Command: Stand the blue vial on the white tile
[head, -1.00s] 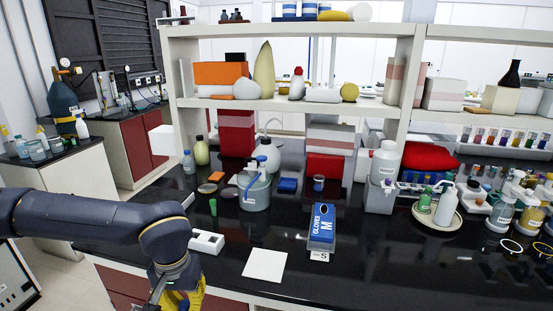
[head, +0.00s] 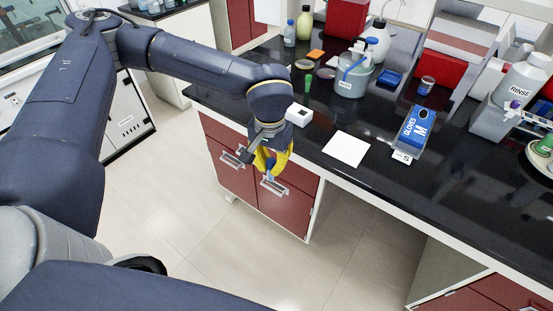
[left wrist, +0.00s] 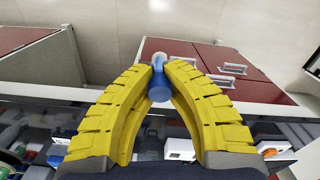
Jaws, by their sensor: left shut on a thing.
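The blue vial (left wrist: 158,88) is pinched between the yellow fingertips of my left gripper (left wrist: 158,70) in the left wrist view. In the head view, my left gripper (head: 270,160) hangs in front of the bench's front edge, with the blue vial (head: 270,172) showing small between its fingers. The vial's exact tilt is hard to tell. The white tile (head: 346,149) lies flat and bare on the black bench top, to the right of the gripper and apart from it. My right gripper is not in view.
A white block with a dark opening (head: 299,115) sits at the bench edge behind the gripper. A wash bottle in a grey pot (head: 353,78) stands behind. Red drawers (head: 230,155) with handles are below the bench edge.

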